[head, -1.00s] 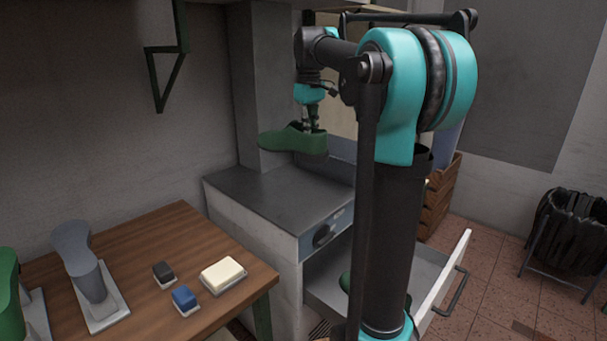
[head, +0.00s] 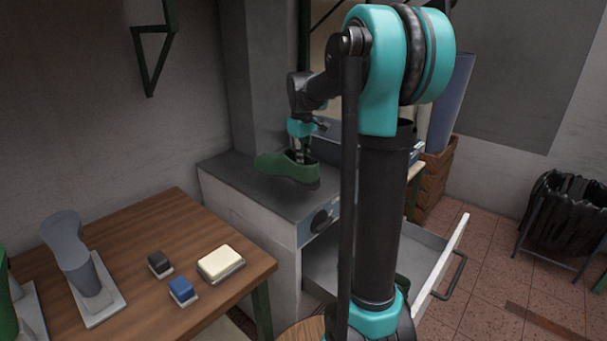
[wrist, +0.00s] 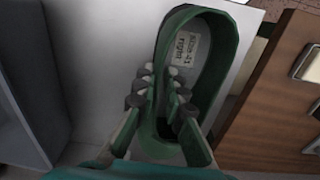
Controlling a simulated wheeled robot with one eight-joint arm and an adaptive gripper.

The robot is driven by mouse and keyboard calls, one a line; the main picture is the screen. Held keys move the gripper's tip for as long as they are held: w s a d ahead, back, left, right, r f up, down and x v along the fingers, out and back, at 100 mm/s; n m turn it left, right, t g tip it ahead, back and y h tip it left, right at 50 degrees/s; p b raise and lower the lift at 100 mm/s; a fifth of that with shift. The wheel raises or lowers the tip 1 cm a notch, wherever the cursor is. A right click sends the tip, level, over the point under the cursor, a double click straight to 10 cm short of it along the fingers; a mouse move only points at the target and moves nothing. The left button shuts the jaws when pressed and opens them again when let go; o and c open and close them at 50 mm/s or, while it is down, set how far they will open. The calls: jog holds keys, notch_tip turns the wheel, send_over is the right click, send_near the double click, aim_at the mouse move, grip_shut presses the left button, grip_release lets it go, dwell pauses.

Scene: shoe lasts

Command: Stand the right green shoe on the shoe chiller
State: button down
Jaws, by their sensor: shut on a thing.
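The green shoe (head: 285,169) is in my gripper (head: 302,154), level and low over the grey top of the shoe chiller (head: 228,170). Its toe points left in the head view. I cannot tell whether the sole touches the top. In the wrist view my gripper (wrist: 163,92) is shut on the shoe (wrist: 215,65) at its opening. The label inside (wrist: 187,48) reads size 41, right. The chiller's top (wrist: 95,60) shows pale beside and beneath the shoe there.
The wooden table (head: 195,228) stands left of the chiller, with a grey last (head: 75,255), a blue block (head: 182,289), a dark block (head: 160,263) and a cream block (head: 220,262). The chiller's drawer (head: 440,270) is open. Something green shows at the left edge.

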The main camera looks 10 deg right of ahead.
jog(key=shift+f, duration=2.2)
jog(key=c, duration=1.6)
grip_release()
jog(key=r, duration=1.2)
jog(key=shift+s+a, duration=0.15)
jog(key=shift+a, duration=0.05)
